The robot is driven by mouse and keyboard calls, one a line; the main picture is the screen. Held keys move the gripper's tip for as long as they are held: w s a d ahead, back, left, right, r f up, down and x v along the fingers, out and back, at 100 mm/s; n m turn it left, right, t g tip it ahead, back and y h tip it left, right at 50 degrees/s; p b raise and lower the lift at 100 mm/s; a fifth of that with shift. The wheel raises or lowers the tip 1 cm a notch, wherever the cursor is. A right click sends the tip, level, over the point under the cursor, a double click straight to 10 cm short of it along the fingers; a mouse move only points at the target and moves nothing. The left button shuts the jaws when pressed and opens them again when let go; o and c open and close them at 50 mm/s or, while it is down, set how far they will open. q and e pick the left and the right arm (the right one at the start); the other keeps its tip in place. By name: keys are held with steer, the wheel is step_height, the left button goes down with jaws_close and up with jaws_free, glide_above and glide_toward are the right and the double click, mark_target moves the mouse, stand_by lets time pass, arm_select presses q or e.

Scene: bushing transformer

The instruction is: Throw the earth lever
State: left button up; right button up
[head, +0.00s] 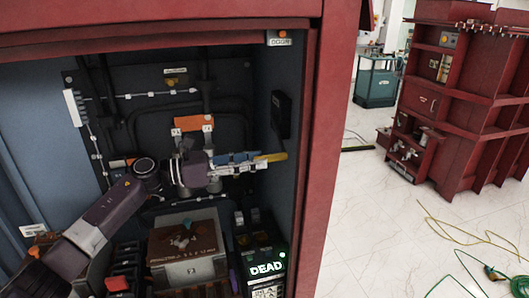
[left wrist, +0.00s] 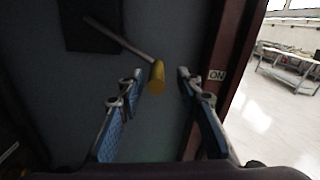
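The earth lever has a yellow handle (head: 271,157) on a grey rod. It comes from a black box (head: 281,115) on the cabinet's right inner wall. In the left wrist view the yellow handle (left wrist: 157,76) lies between the two fingertips in the picture, with a gap on each side, nearer the left finger. My left gripper (head: 256,162), with blue finger pads, is open and reaches to the handle inside the cabinet. I cannot tell whether a finger touches it. An "ON" label (left wrist: 217,76) is on the red frame. My right gripper is not in view.
The red cabinet frame (head: 325,130) stands close right of the lever. Below my gripper are a brown box (head: 188,255) and a black unit with a lit "DEAD" sign (head: 267,268). Orange-capped parts (head: 193,123) and cables line the back. Cables lie on the floor at right.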

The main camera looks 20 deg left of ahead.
mark_target(283, 156)
arm_select(q)
steer(key=shift+w+p+x, duration=0.2)
steer(key=shift+p+x, duration=0.15)
steer(key=shift+x, duration=0.9)
steer(key=shift+w+f, duration=0.15)
jaws_close()
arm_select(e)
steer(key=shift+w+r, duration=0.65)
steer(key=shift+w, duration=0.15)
